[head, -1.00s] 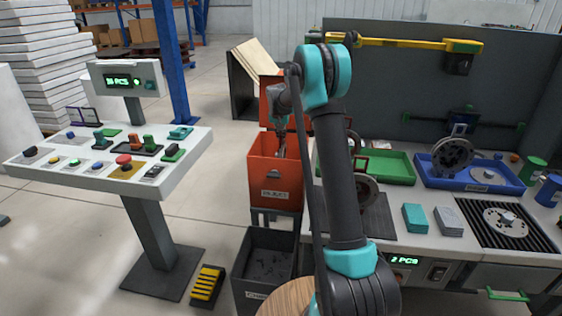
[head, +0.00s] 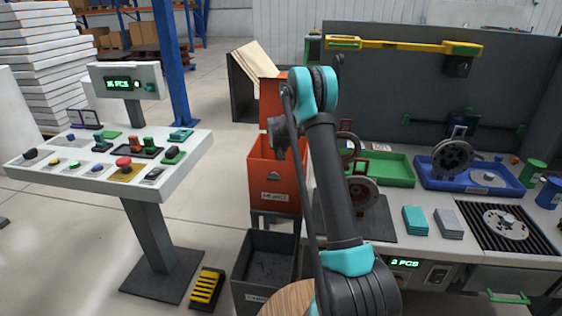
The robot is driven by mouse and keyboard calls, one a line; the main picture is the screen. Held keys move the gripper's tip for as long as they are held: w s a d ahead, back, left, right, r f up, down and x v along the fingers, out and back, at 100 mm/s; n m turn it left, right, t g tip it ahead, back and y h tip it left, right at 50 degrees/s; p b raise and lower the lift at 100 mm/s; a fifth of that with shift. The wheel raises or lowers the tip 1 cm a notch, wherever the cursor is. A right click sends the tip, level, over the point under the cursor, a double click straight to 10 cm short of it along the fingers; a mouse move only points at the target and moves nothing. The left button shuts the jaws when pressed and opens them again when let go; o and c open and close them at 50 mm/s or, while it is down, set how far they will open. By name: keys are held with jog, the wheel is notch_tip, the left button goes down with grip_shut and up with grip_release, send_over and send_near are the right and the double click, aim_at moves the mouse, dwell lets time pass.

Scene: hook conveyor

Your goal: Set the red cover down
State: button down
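The red cover (head: 269,97) stands raised, roughly upright, at the back of the red bin (head: 275,187). The bin has a label on its front, and its top is open. My arm comes up from the lower right, and its wrist hangs in front of the cover, over the bin's back area. My gripper (head: 279,143) shows only as a small dark part below the wrist. Its fingers are hidden, and I cannot tell whether they touch the cover.
A dark bin (head: 264,265) stands below the red one. A control console (head: 110,160) stands at left. The workbench at right holds a green tray (head: 385,169), a blue tray (head: 470,183) and loose parts.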

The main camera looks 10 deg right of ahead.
dwell(0.3)
jog(key=c, duration=1.7)
grip_release()
jog(key=v, duration=1.2)
